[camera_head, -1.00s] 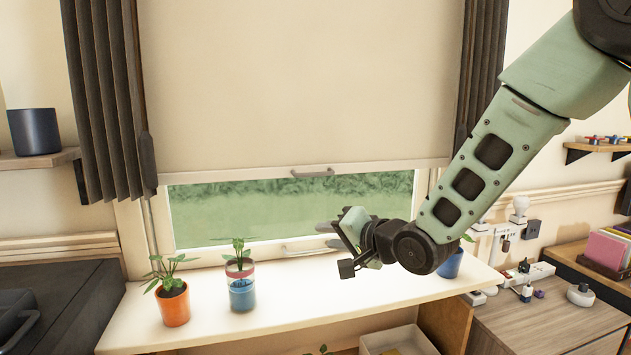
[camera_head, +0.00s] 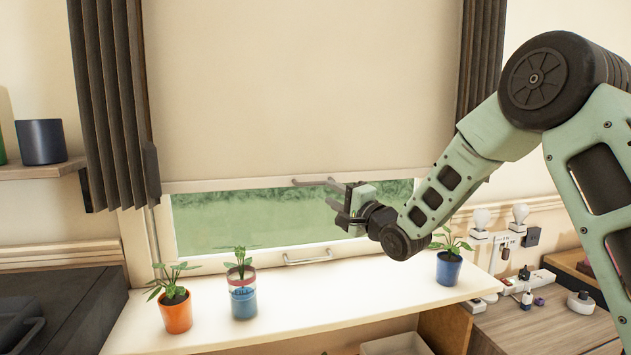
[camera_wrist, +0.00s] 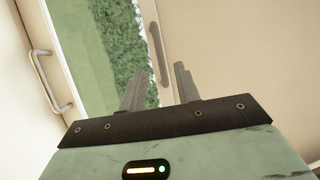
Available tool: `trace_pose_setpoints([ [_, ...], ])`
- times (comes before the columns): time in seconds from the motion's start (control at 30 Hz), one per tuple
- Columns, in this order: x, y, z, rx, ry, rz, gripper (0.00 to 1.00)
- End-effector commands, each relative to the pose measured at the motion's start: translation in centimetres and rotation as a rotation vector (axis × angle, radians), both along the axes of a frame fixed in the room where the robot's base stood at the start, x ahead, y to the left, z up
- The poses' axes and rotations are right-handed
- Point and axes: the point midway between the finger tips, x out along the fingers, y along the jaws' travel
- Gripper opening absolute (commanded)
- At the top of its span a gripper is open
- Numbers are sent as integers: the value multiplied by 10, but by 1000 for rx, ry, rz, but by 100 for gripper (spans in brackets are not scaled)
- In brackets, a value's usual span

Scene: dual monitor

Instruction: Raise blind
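The cream blind (camera_head: 300,90) hangs over the upper window, with its bottom bar across the glass. A grey handle (camera_head: 312,181) sits on that bar. My gripper (camera_head: 333,192) is at the right end of this handle, with two fingers apart. In the wrist view, the blind (camera_wrist: 205,35) is on the right and its handle (camera_wrist: 160,52) shows between and beyond the spread fingers of my gripper (camera_wrist: 160,80). I cannot tell whether a finger touches the handle.
The sill (camera_head: 340,294) holds an orange pot (camera_head: 175,312), a blue glass pot (camera_head: 243,300) and a blue pot (camera_head: 448,269). The window's own handle (camera_head: 308,257) is lower down. Dark curtains (camera_head: 112,100) flank the blind. A power strip (camera_head: 530,281) lies right.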

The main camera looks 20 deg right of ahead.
Motion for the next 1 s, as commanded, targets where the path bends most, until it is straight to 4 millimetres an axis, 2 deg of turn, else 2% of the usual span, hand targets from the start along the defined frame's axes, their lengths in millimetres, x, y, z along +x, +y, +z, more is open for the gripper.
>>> trace_pose_setpoints([
  [0.2,40,18,9,0,0,1,32],
  [0.4,63,27,12,0,0,0,32],
  [0.8,71,30,13,0,1,0,32],
  [0.83,71,30,13,0,1,0,29],
  [0.93,71,30,13,0,1,0,2],
  [1.0,71,30,13,0,1,0,0],
])
